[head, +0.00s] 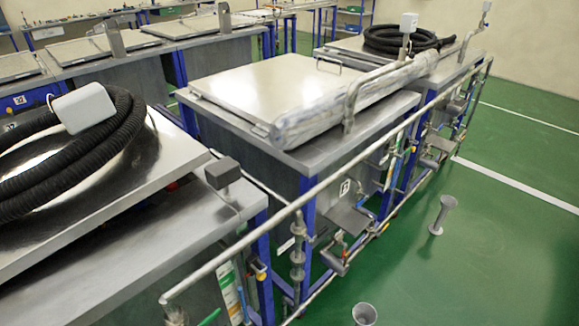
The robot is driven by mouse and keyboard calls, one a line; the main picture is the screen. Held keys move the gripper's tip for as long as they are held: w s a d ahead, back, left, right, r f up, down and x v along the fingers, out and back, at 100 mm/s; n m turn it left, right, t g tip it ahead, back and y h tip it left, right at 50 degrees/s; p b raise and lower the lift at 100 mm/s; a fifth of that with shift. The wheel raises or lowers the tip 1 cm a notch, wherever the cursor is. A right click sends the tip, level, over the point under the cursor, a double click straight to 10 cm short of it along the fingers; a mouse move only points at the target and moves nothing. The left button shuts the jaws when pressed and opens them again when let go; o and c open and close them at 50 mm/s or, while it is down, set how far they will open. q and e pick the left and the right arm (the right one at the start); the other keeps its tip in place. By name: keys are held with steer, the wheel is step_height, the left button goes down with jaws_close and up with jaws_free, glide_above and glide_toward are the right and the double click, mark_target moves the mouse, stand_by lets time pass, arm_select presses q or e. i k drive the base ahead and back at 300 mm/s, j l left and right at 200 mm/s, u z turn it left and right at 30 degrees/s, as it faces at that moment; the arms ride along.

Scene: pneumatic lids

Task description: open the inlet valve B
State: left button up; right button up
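The middle steel tank (240,128) carries a small plate marked B (345,188) on its front side. Neither of my grippers is in view.
A long pipe (300,203) runs along the tank fronts. Black coiled hoses lie on the near left tank (75,150) and the far tank (400,41). Two grey funnel-topped posts (437,218) (364,314) stand on the green floor (490,240), otherwise clear at right.

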mark_target(407, 151)
steer(key=i+l+z, duration=0.5)
steer(key=i+l, duration=0.55)
steer(key=i+l+z, duration=0.35)
steer(key=i, duration=0.05)
